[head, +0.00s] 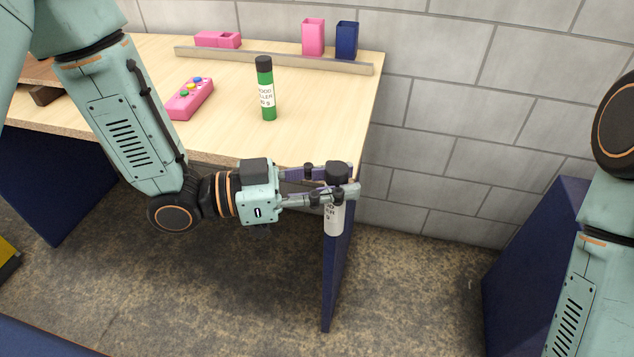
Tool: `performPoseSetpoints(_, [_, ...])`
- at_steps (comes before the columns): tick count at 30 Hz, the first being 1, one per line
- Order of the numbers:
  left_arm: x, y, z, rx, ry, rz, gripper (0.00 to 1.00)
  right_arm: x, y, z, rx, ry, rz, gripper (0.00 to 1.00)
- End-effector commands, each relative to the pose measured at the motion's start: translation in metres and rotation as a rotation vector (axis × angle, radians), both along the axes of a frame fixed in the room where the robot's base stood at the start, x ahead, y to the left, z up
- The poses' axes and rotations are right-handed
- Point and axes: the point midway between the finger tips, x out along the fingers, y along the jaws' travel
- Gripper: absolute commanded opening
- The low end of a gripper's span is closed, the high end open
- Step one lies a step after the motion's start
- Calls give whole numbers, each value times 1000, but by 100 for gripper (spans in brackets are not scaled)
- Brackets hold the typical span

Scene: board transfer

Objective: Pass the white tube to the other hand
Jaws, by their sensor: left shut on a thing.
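The white tube (334,219) has a black cap and hangs upright, cap up, in front of the table's right front corner. My left gripper (338,193) is shut on it just below the cap, its fingers hiding part of the tube's upper body. Some dark print shows on the tube. My right arm comes in at the right edge of the head view, but its gripper is out of the picture.
The wooden table (325,110) carries a green tube with a black cap (266,90), a pink controller (190,98) and, along a rail (270,60), pink and dark blue holders (346,40). A dark blue panel (535,260) stands at right. Between it and the table is open floor.

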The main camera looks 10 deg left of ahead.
Motion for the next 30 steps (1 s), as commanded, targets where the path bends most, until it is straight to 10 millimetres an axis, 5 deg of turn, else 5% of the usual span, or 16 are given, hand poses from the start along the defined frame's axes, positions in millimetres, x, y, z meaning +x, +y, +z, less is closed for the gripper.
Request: performPoseSetpoints(30, [40, -41, -49, -1, -1, -408, 0, 0, 0, 0, 0, 0, 0, 0])
